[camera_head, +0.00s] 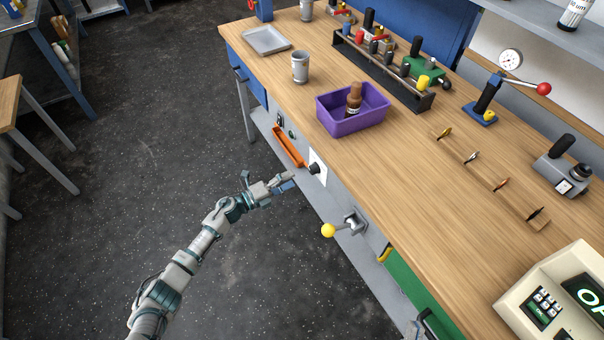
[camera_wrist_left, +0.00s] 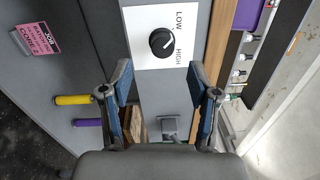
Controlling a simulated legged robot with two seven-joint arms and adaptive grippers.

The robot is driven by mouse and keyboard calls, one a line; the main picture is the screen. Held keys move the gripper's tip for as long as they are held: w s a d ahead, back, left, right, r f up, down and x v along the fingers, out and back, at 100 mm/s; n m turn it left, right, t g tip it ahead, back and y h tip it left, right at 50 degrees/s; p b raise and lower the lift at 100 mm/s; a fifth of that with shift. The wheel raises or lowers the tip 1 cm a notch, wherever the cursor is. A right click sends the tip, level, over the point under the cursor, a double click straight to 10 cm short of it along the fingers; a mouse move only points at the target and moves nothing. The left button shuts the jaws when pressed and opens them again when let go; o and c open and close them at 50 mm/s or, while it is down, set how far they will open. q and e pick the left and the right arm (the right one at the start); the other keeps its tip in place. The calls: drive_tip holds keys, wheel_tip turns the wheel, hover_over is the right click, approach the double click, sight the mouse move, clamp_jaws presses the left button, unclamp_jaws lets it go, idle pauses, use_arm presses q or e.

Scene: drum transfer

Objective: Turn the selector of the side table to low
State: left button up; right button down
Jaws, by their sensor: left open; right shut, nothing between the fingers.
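The selector is a round black knob (camera_head: 314,168) on a white plate on the front face of the wooden-topped bench. In the left wrist view the knob (camera_wrist_left: 162,42) is face-on, with LOW and HIGH printed to its right. A small white mark on it seems to point toward HIGH. My left gripper (camera_head: 285,182) is just left of the knob in the head view. In the wrist view its open fingers (camera_wrist_left: 164,84) are spread wide, with the knob ahead between their lines and nothing held. No contact shows. My right gripper is in neither view.
An orange tray (camera_head: 287,146) hangs on the bench front above the gripper in the head view. A purple bin (camera_head: 340,122) with a brown bottle stands on the top.

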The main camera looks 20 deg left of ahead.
use_arm(q)
drive_tip(key=v, duration=0.4)
drive_tip(key=shift+s+a+f, duration=0.1)
drive_tip(key=shift+a, duration=0.05)
